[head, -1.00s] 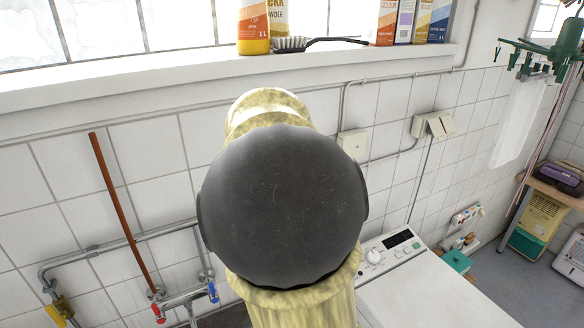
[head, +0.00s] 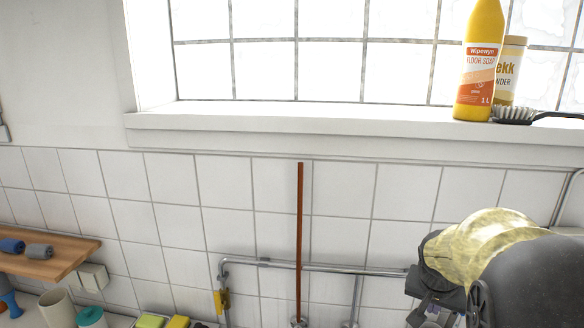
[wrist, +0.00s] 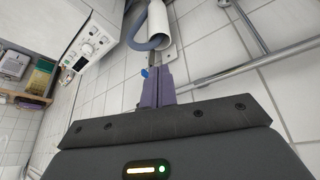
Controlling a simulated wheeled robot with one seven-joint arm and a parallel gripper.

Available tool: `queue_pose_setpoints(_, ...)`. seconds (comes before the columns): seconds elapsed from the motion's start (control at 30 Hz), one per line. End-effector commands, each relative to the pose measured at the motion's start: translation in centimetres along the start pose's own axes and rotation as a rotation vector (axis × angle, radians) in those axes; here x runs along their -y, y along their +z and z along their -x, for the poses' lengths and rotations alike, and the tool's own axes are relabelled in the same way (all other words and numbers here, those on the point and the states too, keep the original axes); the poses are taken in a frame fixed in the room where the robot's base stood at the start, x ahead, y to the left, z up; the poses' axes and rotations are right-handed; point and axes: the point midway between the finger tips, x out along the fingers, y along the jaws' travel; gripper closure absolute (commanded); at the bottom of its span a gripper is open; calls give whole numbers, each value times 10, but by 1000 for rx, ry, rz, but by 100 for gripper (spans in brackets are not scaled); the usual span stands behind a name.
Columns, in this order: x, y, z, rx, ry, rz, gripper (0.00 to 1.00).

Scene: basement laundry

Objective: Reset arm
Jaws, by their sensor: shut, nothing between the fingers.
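My gripper (wrist: 158,90) shows in the wrist view with its two purple-grey fingers together and nothing between them. It points toward the tiled wall, near a pale drain pipe with a grey-blue hose. In the head view my arm is folded at the lower right, in front of the wall, and part of my gripper (head: 430,312) shows at its lower left. The arm's lower part is cut off by the frame.
A brown rod (head: 299,235) stands by metal pipes (head: 330,268) along the wall. The sill holds a floor soap bottle (head: 480,65), a powder tub (head: 511,70) and a brush (head: 515,114). A wooden shelf (head: 55,262) is at left. A white washing machine (wrist: 85,30) shows in the wrist view.

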Motion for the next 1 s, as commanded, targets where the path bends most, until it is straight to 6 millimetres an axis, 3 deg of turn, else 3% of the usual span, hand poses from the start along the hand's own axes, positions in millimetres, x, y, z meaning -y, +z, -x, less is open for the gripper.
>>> queue_pose_setpoints(0.03, 6, 18, -8, 25, -21, 37, 100)
queue_pose_setpoints(0.3, 42, 104, -29, 124, -130, 269, 100)
queue_pose_setpoints(0.6, 60, 190, -36, 192, -216, 506, 100)
queue_pose_setpoints(0.73, 61, 204, -36, 201, -229, 550, 100)
queue_pose_setpoints(0.97, 62, 204, -35, 201, -230, 555, 100)
queue_pose_setpoints(1.0, 62, 204, -35, 201, -230, 554, 94)
